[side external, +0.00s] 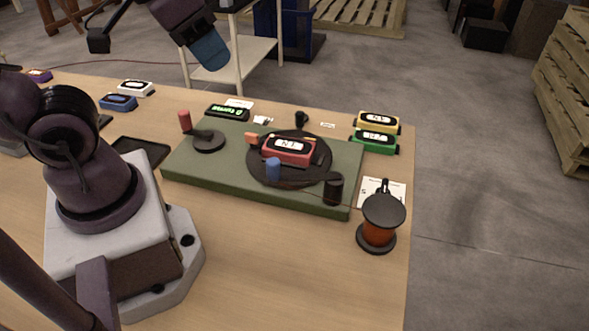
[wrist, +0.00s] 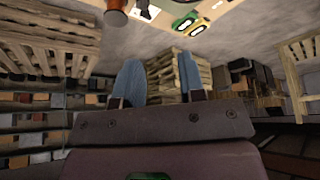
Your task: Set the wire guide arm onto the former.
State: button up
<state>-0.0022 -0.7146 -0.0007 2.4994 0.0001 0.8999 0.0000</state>
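A green base board (side external: 190,172) lies on the table and carries a round black former (side external: 262,175) with a red block marked N1 (side external: 289,149) on it. A blue peg (side external: 272,168) and an orange block (side external: 252,138) stand at the former's near and left edges. A black arm-like piece with a dark cylinder (side external: 333,190) is at the former's right front; I cannot tell for sure that it is the wire guide arm. My gripper (side external: 209,54) is up behind the table, away from the board. In the wrist view its blue fingers (wrist: 159,82) are apart with nothing between them.
A red-handled crank (side external: 186,122) stands on the board's left. An orange wire spool (side external: 379,232) stands at the table's right front. The front table is clear.

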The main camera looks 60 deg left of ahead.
jog(key=shift+o, duration=0.9)
jog(key=w+f+m+g, duration=0.2)
jog(key=w+f+g, duration=0.1)
jog(key=f, duration=0.2)
jog(key=shift+w+m, duration=0.15)
jog(key=shift+m, duration=0.15)
jog(key=m+g, duration=0.2)
jog(key=m, duration=1.4)
send_near(273, 161)
notch_tip(273, 161, down, 11)
jog(key=shift+w+f, duration=0.1)
jog(key=shift+f, duration=0.15)
grip_shut()
